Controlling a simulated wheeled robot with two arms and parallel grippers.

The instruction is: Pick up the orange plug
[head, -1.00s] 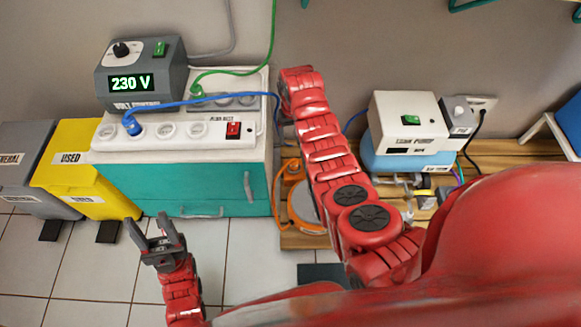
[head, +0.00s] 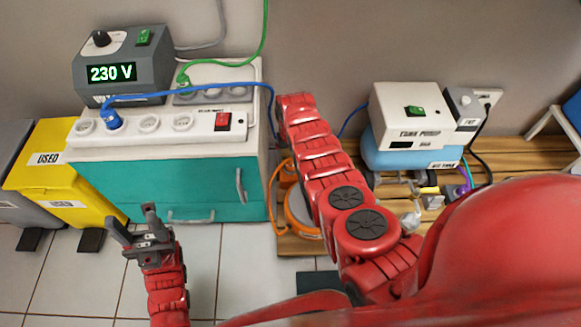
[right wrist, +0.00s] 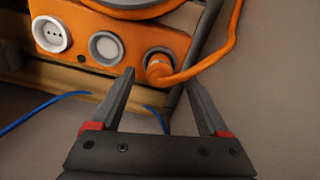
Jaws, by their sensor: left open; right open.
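In the right wrist view an orange cable ends in an orange fitting (right wrist: 160,66) at the right of an orange socket box (right wrist: 85,38). I cannot tell whether this fitting is the orange plug or the cable's fixed exit. My right gripper (right wrist: 160,74) is open and empty, its fingertips just below the fitting and apart in the picture. In the head view my right arm hides that gripper and most of the orange reel (head: 300,208), which sits low on the wooden pallet. My left gripper (head: 131,215) is open and empty in front of the teal cabinet.
A blue plug (head: 112,119) sits in the white power strip (head: 165,140) on the teal cabinet (head: 165,185), beside the 230 V unit (head: 112,72). A tank pump (head: 410,110) stands on the wooden pallet (head: 505,160) at right. Yellow bin (head: 60,175) at left.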

